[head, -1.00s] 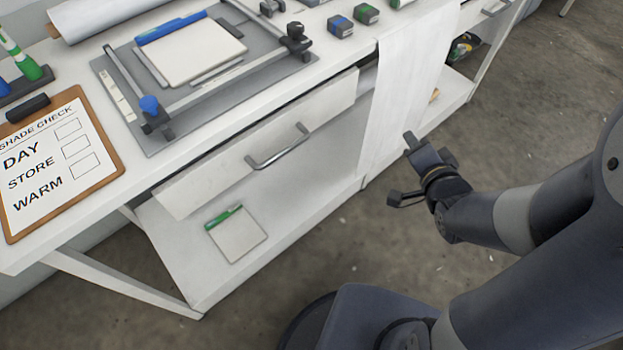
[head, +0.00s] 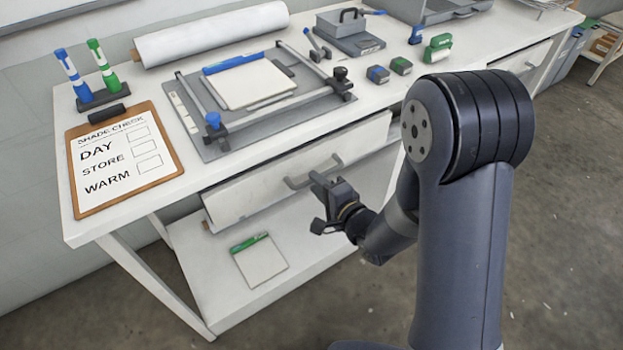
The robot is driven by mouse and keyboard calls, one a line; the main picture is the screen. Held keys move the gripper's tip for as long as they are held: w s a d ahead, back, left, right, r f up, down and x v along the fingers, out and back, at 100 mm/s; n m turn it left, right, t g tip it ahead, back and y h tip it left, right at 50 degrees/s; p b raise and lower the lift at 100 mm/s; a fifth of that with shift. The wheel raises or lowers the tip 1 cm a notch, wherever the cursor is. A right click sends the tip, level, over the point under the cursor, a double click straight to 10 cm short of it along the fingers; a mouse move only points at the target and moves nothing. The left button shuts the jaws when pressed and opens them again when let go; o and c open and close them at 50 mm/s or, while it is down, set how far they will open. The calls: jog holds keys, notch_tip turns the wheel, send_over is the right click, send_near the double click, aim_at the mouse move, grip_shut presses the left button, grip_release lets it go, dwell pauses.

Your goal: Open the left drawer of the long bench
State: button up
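The left drawer (head: 245,195) of the long bench (head: 84,232) has a white front below the bench top. A dark gap shows along its upper left edge; I cannot tell whether it stands slightly out. Nothing shows between the fingers. My arm hides the bench front to the right.
A clipboard (head: 160,187) and a grey frame board (head: 212,150) lie on the bench top. A lower shelf (head: 216,305) holds a green-edged pad (head: 262,265). Another drawer front with a handle (head: 531,63) shows at the far right. The floor in front is clear.

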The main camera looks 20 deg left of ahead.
jog(key=shift+x, duration=1.4)
jog(key=shift+c, duration=0.2)
grip_shut()
